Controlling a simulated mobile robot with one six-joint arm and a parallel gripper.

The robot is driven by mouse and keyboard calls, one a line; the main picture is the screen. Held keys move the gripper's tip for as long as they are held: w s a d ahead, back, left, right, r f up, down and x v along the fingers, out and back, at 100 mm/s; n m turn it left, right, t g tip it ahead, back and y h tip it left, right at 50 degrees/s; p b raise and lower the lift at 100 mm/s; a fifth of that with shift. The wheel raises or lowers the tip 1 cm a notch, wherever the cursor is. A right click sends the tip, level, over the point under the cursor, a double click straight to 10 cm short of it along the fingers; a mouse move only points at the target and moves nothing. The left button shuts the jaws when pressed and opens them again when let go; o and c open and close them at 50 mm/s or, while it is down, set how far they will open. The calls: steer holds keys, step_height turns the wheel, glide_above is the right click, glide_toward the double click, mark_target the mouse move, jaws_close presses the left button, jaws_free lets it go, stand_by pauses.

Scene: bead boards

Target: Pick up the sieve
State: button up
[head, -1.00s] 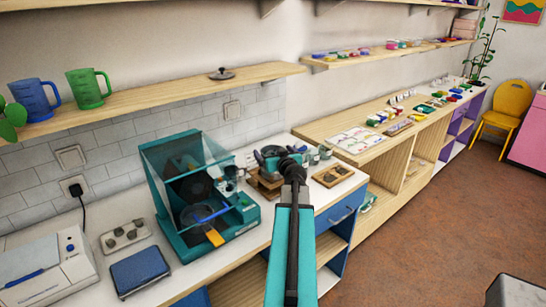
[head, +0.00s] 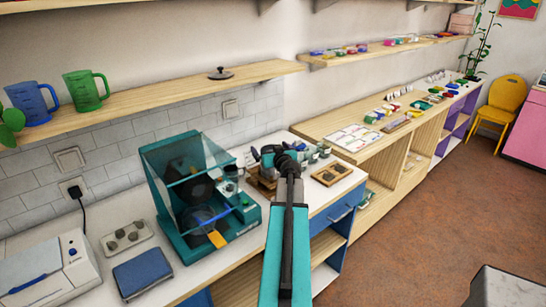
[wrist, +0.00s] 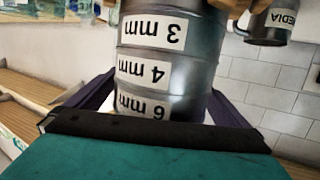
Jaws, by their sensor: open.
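A dark grey metal sieve stack (wrist: 165,75) fills the middle of the wrist view, with labels 3 mm, 4 mm and 6 mm that read upside down. My gripper (wrist: 160,102) is open, with a dark finger to the left and right of the stack. I cannot tell whether the fingers touch it. In the head view my gripper (head: 268,156) is over the white counter, right of the teal machine, and my arm hides most of what is there.
A teal machine with a clear hood (head: 180,165) stands close on the left. A wooden tray (head: 331,174) lies to the right. A dark cup marked MEDIA (wrist: 268,25) is near the stack. A wooden shelf (head: 150,97) runs above the counter.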

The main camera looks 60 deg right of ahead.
steer(key=shift+c, duration=0.4)
steer(key=c, duration=1.1)
steer(key=shift+r, duration=0.2)
steer(key=shift+r+b, duration=0.6)
steer(key=shift+r, duration=0.85)
steer(key=shift+s+a+r, duration=0.1)
steer(key=shift+s+a, duration=0.1)
steer(key=b+v, duration=0.2)
steer(key=v, duration=0.1)
steer(key=b+v, duration=0.2)
steer(key=v, duration=0.1)
steer(key=f+b+v, duration=0.1)
steer(key=b+v, duration=0.1)
steer(key=v, duration=0.2)
steer(key=shift+w+a+f, duration=0.15)
steer(key=shift+a, duration=0.2)
steer(key=b, duration=0.4)
steer(key=shift+a, duration=0.15)
steer(key=b, duration=0.5)
steer(key=shift+s+a, duration=0.25)
